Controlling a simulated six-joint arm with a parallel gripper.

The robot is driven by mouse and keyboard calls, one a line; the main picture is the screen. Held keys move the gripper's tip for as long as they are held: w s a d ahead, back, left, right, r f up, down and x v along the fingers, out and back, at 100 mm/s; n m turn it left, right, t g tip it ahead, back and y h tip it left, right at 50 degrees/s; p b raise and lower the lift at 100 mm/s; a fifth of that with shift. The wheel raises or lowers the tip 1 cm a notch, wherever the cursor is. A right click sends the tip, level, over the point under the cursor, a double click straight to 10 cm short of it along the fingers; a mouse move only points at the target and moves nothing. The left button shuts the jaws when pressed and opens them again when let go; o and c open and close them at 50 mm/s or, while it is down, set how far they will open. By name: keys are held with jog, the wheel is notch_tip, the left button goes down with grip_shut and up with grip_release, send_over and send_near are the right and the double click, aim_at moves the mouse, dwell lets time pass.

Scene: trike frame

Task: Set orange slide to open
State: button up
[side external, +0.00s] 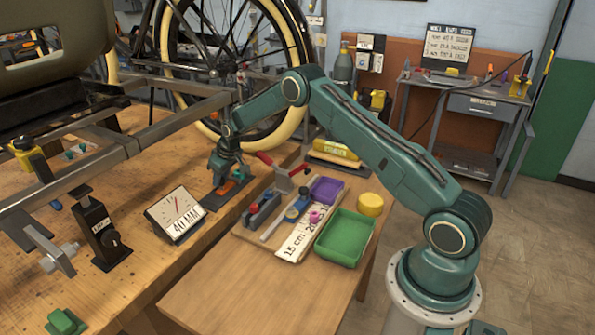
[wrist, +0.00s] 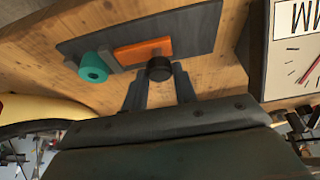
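The orange slide (wrist: 143,52) lies on a dark grey plate (wrist: 200,30) on the wooden bench. In the side view my gripper (side external: 229,176) is down at the plate (side external: 213,201), hiding part of the orange slide (side external: 228,188).
A gauge box marked 40 MM (side external: 175,214) stands close to the plate. A red-handled clamp (side external: 283,178) and a side table with a green tray (side external: 344,238) are to the right. The metal trike frame (side external: 140,138) and a wheel (side external: 235,60) rise behind.

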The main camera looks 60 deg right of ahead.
grip_shut()
jog(key=shift+a, duration=1.3)
jog(key=o, duration=0.7)
grip_release()
jog(key=shift+d+r, duration=0.1)
jog(key=shift+s+r, duration=0.25)
jog(key=shift+r, duration=0.4)
jog(key=v, duration=1.2)
jog(key=shift+r, duration=0.15)
